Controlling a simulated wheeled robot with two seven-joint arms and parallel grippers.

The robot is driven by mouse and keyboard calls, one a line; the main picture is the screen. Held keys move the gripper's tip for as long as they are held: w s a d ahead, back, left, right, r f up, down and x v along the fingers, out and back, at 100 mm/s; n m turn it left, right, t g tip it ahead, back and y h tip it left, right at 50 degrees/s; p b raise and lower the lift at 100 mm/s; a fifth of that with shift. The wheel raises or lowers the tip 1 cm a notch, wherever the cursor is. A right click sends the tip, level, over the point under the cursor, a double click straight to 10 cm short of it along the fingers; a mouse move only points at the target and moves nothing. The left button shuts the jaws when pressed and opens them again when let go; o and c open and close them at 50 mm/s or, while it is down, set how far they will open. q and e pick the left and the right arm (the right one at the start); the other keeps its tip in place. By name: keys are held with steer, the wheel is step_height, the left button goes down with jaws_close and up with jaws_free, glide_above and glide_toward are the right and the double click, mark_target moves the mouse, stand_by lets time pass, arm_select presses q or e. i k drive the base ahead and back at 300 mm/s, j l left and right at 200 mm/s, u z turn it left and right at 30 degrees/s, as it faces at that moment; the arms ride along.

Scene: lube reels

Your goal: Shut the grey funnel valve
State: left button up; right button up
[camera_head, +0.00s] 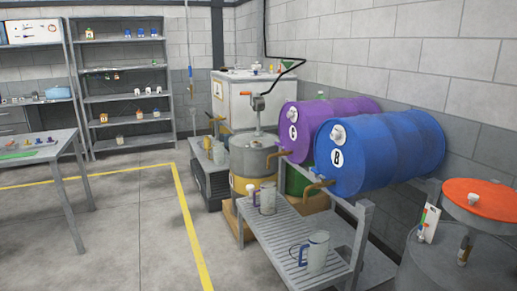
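No funnel or valve that I can clearly tell as the grey funnel valve shows in the head view. At the right edge a round orange top (490,197) with a small white fitting (473,199) sits above a grey drum (422,270). A small brass-coloured fitting (464,250) shows in front of the drum's top, just under the orange rim; its exact form and setting are too small to tell. Neither of my grippers is in view.
A blue drum (395,150) and a purple drum (345,113) lie on a rack with brown taps. Grey jugs (314,252) stand on a slatted bench (280,236) below. A table (62,151) stands left. Floor with a yellow line (189,215) is clear.

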mark_target(466, 239)
steer(key=l+z, duration=0.2)
steer(key=z, duration=0.2)
steer(key=i+l+z, duration=0.15)
steer(key=z, duration=0.3)
steer(key=i+l+z, duration=0.1)
steer(key=l+z, duration=0.15)
steer(key=z, duration=0.15)
